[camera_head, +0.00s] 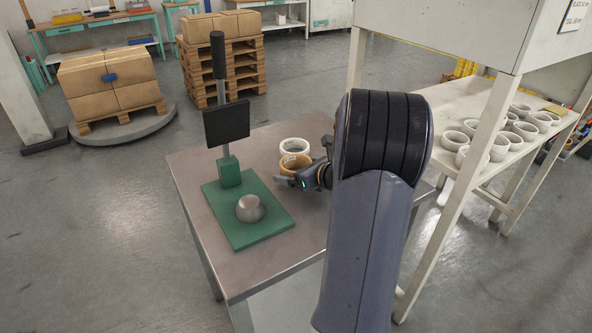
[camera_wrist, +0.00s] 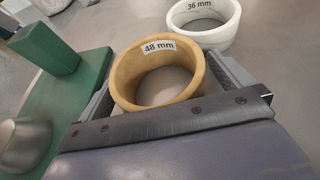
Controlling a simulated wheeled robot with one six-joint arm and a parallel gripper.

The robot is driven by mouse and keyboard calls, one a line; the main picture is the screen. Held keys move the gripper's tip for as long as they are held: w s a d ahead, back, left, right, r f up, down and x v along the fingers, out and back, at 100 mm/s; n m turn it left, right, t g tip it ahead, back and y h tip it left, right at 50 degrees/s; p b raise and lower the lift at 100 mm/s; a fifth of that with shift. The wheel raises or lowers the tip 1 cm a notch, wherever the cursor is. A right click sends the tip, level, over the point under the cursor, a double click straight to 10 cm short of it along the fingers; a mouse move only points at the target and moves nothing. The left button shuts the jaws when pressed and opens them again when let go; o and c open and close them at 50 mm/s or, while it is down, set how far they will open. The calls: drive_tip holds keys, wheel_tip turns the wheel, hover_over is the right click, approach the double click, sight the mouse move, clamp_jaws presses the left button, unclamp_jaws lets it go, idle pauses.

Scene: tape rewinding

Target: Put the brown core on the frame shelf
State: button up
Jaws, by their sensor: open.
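The brown core (camera_head: 293,166) is a short tan ring on the metal table, left of my arm. In the wrist view the brown core (camera_wrist: 120,82) carries a label reading "48 mm". My gripper (camera_head: 290,181) is open, and in the wrist view its fingers (camera_wrist: 165,82) lie on either side of the brown core. I cannot tell whether they touch it. The frame shelf (camera_head: 478,98) stands at the right under a white cabinet, with several white rings on it.
A white core (camera_head: 294,147), labelled "36 mm" in the wrist view (camera_wrist: 205,30), stands just behind the brown one. A green-based press (camera_head: 247,225) with a grey dome and upright post takes up the table's left side. A frame post (camera_head: 455,195) rises between table and shelf.

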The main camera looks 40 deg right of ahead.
drive_tip(key=c, duration=1)
drive_tip(key=shift+r, duration=0.1)
drive_tip(key=shift+c, duration=0.2)
